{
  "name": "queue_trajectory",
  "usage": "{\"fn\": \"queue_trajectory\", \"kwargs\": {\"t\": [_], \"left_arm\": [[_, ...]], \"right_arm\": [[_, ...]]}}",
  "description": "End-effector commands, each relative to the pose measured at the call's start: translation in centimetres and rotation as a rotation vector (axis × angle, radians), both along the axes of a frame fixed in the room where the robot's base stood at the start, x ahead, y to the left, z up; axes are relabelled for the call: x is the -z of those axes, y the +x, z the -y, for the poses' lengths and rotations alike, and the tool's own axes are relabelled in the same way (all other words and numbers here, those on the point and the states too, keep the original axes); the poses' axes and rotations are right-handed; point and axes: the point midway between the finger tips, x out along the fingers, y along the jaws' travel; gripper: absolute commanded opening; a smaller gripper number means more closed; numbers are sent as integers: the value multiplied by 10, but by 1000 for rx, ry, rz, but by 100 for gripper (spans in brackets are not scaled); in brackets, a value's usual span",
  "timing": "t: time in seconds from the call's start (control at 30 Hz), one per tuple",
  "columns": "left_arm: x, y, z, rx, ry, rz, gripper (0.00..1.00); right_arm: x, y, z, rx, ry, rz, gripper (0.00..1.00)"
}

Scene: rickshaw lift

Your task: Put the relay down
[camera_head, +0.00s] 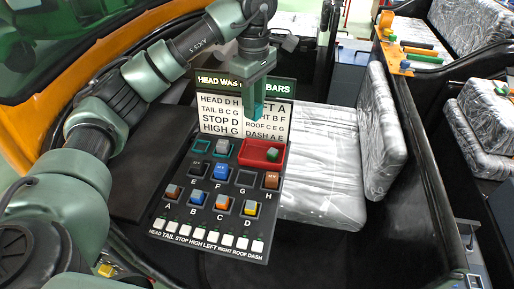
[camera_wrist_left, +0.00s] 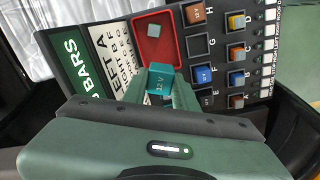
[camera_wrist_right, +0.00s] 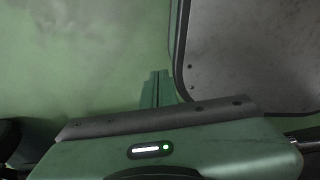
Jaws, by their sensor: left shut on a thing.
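My left gripper (camera_head: 258,112) points down in front of the label card and is shut on a teal relay. The teal relay (camera_wrist_left: 160,80), marked 12V, sits between the fingertips in the left wrist view. In the head view it hangs above the red tray (camera_head: 247,151); I cannot tell how high. A grey-green relay (camera_head: 273,154) lies in that tray. The fuse panel (camera_head: 183,215) has lettered sockets. Socket G (camera_head: 245,178) and socket E (camera_head: 195,168) look empty; F and H hold relays. My right gripper (camera_wrist_right: 157,90) has its fingers together, with nothing visible between them.
A grey relay (camera_head: 222,147) stands in one of two teal-outlined places at the panel's upper left; the other (camera_head: 201,146) looks empty. A row of white switches lines the panel's near edge. A patterned seat (camera_head: 322,165) lies to the right. The right wrist view shows green bodywork.

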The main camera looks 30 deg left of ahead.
Motion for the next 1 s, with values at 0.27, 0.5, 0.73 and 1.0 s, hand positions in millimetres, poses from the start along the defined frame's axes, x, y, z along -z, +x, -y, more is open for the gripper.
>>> {"fn": "queue_trajectory", "kwargs": {"t": [0.27, 0.5, 0.73, 1.0], "left_arm": [[72, -1, 0, 0, -1, -4, 0], [98, 0, 0, 0, 0, 0, 0], [130, -1, -1, -1, 0, -2, 0], [140, 0, -1, 0, 0, 2, 0]], "right_arm": [[5, 2, 3, 2, -3, 4, 0], [2, -3, -15, 2, 18, -2, 0], [-2, -4, -14, -1, 18, -4, 0], [-3, -4, -8, -2, 10, -4, 0]]}}
